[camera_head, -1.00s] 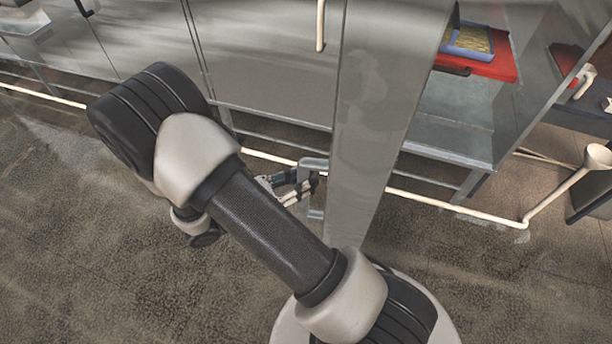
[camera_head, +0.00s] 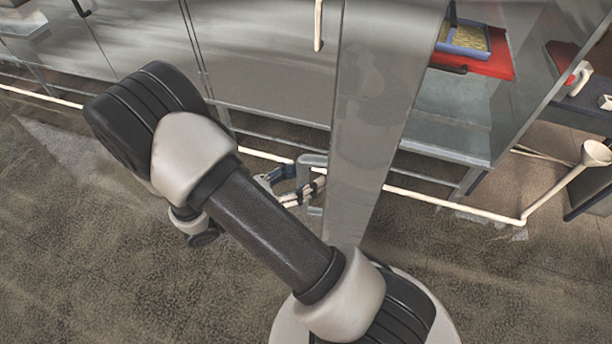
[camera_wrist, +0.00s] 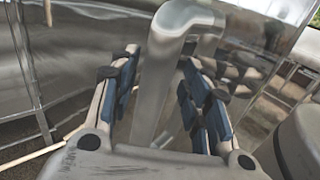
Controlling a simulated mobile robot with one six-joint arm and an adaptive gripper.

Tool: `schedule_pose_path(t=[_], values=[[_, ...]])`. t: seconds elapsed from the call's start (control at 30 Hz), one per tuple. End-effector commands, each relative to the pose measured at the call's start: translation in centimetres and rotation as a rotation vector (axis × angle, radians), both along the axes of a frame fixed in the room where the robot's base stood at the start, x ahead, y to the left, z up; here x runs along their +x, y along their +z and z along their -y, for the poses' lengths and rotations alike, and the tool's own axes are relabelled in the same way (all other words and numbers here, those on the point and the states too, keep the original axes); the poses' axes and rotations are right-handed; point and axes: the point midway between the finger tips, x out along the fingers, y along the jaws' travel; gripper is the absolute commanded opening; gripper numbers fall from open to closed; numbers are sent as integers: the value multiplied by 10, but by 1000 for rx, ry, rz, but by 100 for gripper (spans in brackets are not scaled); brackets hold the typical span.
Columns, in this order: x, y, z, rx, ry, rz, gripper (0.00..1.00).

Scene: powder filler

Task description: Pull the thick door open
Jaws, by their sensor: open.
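The thick door (camera_head: 375,130) stands swung out from the cabinet front, its broad edge facing the head camera. Its grey bar handle (camera_head: 312,160) is on the door's left side, partly hidden by my gripper. My gripper (camera_head: 299,183) is at the handle, low beside the door. In the wrist view, the handle (camera_wrist: 158,85) runs between the two blue-padded fingers of my gripper (camera_wrist: 160,68). The fingers are open, with gaps visible beside the bar. The door's shiny face (camera_wrist: 255,45) lies right of the handle.
Right of the door, the open cabinet shows a red board (camera_head: 488,62) with a blue tray (camera_head: 466,38) on it. Closed grey panels (camera_head: 265,50) are on the left. A white funnel-shaped piece (camera_head: 590,160) stands at far right. The carpeted floor (camera_head: 80,250) in front is clear.

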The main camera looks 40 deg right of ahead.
Motion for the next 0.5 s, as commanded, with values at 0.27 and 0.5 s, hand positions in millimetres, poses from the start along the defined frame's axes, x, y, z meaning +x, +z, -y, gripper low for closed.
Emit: schedule_pose_path(t=[0.27, 0.5], values=[[3, 0, -16, 0, 4, 4, 43], [9, 0, -67, 1, 5, 3, 43]])
